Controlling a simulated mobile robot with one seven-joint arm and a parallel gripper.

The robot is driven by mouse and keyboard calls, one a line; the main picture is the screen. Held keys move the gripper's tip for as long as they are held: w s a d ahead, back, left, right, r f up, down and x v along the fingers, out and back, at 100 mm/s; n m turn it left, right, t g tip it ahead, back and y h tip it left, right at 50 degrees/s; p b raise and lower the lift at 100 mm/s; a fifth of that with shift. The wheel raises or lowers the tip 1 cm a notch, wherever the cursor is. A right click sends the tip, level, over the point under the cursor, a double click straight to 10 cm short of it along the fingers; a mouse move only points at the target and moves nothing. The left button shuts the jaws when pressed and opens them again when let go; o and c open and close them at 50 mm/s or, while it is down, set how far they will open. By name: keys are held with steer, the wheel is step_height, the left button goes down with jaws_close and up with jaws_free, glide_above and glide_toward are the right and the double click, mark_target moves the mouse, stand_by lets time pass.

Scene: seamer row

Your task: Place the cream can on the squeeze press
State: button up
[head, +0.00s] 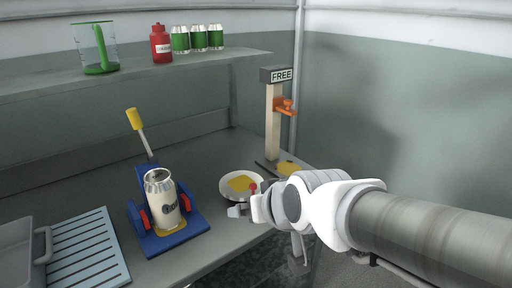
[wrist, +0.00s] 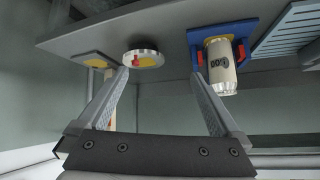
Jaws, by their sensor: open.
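The cream can (head: 161,199) stands upright on the blue squeeze press (head: 186,236) at the left of the bench, between the press's red pads. The press's lever with a yellow handle (head: 134,119) points up behind the can. The can also shows in the wrist view (wrist: 221,68), with the press (wrist: 209,33) behind it. My gripper (head: 244,200) is to the right of the can, apart from it, beside a round white dish. In the wrist view my gripper (wrist: 158,88) has its fingers spread wide with nothing between the tips.
A round dish (head: 228,191) with a yellow patch lies near my gripper. A post with a FREE sign (head: 281,75) and an orange part stands behind. A slatted blue rack (head: 88,248) and grey tray are at left. A shelf (head: 130,70) holds a pitcher, red bottle and green cans.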

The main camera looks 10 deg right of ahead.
steer(key=s+d+m+g+h, duration=0.1)
steer(key=s+d+g+h, duration=0.1)
steer(key=s+d, duration=0.7)
steer(key=s+g, duration=0.1)
steer(key=s, duration=0.1)
steer(key=shift+s+r+m+h, duration=0.15)
steer(key=shift+s+m+h, duration=0.2)
steer(key=shift+m+h, duration=0.05)
steer(key=shift+r, duration=0.1)
step_height(320, 180, up, 19)
steer(key=p, duration=1.9)
